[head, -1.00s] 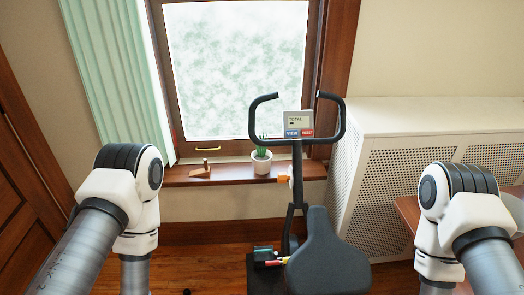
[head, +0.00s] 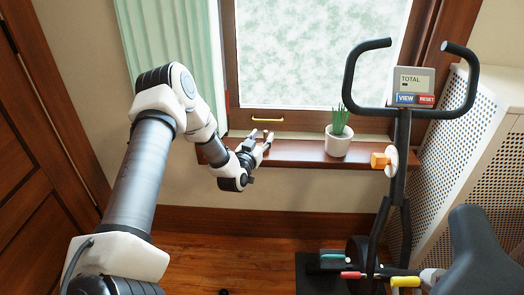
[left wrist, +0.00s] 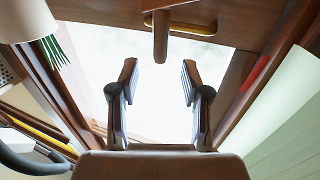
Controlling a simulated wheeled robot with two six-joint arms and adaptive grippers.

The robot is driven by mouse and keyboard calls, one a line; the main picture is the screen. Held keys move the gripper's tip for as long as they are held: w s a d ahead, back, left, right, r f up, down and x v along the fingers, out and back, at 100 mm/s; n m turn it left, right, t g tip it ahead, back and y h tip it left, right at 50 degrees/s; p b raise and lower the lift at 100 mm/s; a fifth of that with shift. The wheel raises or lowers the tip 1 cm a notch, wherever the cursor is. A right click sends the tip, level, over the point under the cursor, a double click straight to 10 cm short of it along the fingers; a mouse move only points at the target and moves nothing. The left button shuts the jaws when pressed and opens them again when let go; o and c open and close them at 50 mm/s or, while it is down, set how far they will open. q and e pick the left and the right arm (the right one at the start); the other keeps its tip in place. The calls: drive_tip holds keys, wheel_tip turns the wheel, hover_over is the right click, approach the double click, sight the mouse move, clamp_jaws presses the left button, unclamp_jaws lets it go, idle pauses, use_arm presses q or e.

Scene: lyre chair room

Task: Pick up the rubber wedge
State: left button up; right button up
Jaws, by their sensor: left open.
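The rubber wedge (left wrist: 161,37) shows in the left wrist view as a brown upright piece at the top centre, beyond and between my fingertips. That view is upside down, and the wedge's lower part is cut off by the frame's edge. My left gripper (left wrist: 160,78) is open with nothing between its fingers. In the head view my left gripper (head: 262,138) reaches over the wooden windowsill (head: 300,153). There I cannot make out the wedge clearly, as the gripper covers that spot. My right gripper is out of view.
A white pot with a green plant (head: 338,142) stands on the sill right of my left gripper. A brass window handle (head: 267,120) is behind. A green curtain (head: 165,45) hangs at the left. The exercise bike (head: 403,150) stands at the right.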

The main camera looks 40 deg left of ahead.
sight(265, 133)
use_arm(q)
drive_tip(key=x, duration=0.4)
drive_tip(key=shift+f+b, duration=0.25)
drive_tip(key=shift+b, duration=0.15)
clamp_jaws()
drive_tip(key=shift+r, duration=0.1)
